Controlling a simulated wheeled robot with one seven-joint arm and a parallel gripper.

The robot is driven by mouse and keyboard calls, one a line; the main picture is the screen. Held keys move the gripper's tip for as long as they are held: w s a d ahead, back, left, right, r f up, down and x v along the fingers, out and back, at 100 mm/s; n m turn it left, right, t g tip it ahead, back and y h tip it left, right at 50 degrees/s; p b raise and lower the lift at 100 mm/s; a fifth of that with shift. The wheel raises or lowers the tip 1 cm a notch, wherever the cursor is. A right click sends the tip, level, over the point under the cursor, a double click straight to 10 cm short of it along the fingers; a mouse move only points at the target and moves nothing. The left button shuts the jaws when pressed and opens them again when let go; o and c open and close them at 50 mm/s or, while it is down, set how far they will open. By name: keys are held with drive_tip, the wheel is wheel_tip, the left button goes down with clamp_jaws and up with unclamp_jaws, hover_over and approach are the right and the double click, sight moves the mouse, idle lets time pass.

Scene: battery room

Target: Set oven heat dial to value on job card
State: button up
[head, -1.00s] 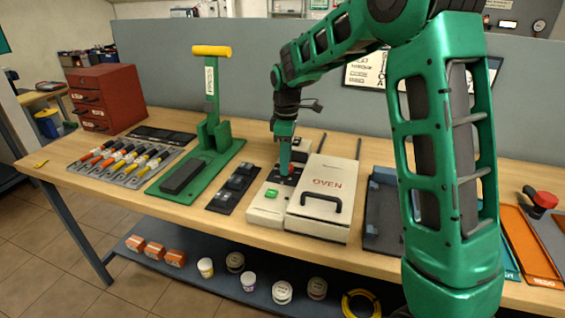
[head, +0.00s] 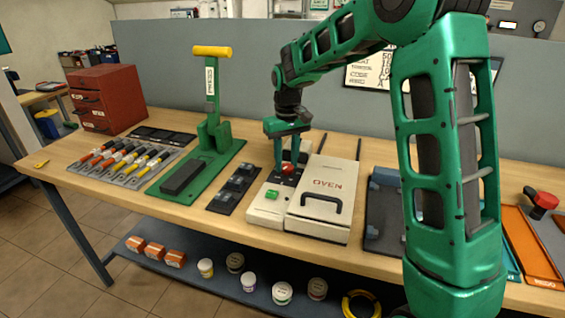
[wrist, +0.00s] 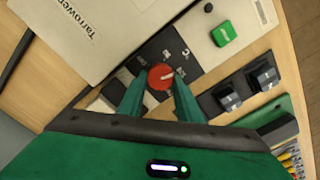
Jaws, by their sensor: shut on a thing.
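The oven (head: 322,205) is a cream box with a dark handle, on the bench in the middle of the head view. Its control panel (head: 267,203) lies to its left, with a green button (head: 271,194) and a red dial (head: 288,169). In the wrist view the red dial (wrist: 161,76) has a pale pointer line and sits on a dark plate with white marks, partly hidden. My gripper (wrist: 160,88) is shut on the dial, one finger on each side. The job card (head: 370,76) may be the white board behind my arm; its text is partly hidden.
A green press (head: 211,140) with a yellow handle stands left of the oven. A dark tray with blocks (head: 234,188) lies between them. A dark tray (head: 383,235) is right of the oven. A red drawer cabinet (head: 104,98) stands far left.

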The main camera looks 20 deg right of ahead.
drive_tip(key=m, duration=0.4)
drive_tip(key=shift+w+d+r+m, duration=0.1)
drive_tip(key=shift+w+m, duration=0.1)
drive_tip(key=shift+m, duration=0.1)
drive_tip(key=m, duration=0.4)
drive_tip(key=shift+m, duration=0.3)
drive_tip(key=m, duration=0.5)
drive_tip(key=shift+s, duration=0.1)
drive_tip(key=shift+m, duration=1.6)
drive_tip(key=shift+a, duration=0.2)
drive_tip(key=o, duration=1)
drive_tip(key=shift+o, duration=0.2)
drive_tip(key=shift+d, duration=0.1)
drive_tip(key=shift+s, duration=0.1)
